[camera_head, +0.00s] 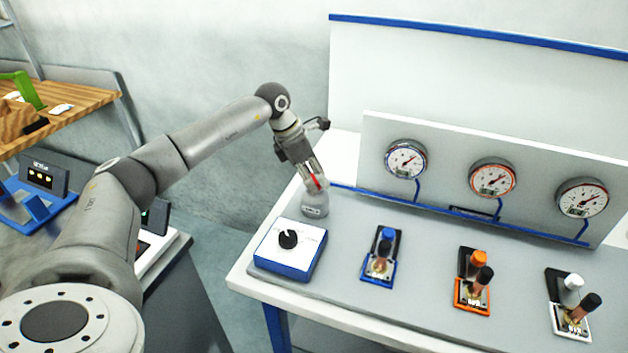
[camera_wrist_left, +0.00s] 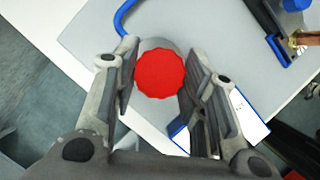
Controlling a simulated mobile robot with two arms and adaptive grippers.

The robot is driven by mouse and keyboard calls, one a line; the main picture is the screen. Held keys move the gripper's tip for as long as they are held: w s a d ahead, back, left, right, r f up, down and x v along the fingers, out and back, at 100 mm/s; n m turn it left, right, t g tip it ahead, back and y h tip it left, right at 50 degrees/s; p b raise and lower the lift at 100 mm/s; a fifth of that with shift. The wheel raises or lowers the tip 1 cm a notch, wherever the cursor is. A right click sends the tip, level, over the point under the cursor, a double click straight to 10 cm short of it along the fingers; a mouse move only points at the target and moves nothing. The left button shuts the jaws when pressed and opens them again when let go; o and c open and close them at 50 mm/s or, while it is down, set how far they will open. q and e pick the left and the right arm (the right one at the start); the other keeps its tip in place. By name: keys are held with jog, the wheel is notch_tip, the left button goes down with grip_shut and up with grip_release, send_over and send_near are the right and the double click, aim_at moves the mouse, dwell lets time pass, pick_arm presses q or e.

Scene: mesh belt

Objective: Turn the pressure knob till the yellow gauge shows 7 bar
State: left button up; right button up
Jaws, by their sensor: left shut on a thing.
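A red scalloped pressure knob (camera_wrist_left: 160,74) tops a grey round base (camera_head: 315,205) at the bench's back left corner. My left gripper (camera_head: 316,181) comes down on it from above, its fingers shut on the knob from both sides. In the head view only a little red shows between the fingers. Three round gauges stand on the white panel: one with a blue-grey rim (camera_head: 406,159), one orange (camera_head: 492,178), one grey-white (camera_head: 582,202). I see no clearly yellow gauge. The needles are too small to read exactly. My right gripper is not in view.
A blue box with a black dial (camera_head: 288,239) sits in front of the knob. Blue (camera_head: 381,257), orange (camera_head: 473,280) and white (camera_head: 570,304) valve units stand along the bench. A blue hose (camera_wrist_left: 122,18) runs from the base. A wooden shelf (camera_head: 85,103) is far left.

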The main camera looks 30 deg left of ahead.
pick_arm(q)
jog(key=shift+m+g+h+b, duration=0.3)
jog(key=shift+m, duration=0.8)
jog(key=o, duration=1)
jog(key=v, duration=1.2)
jog(key=shift+w+a, duration=0.1)
jog(key=shift+w, duration=0.05)
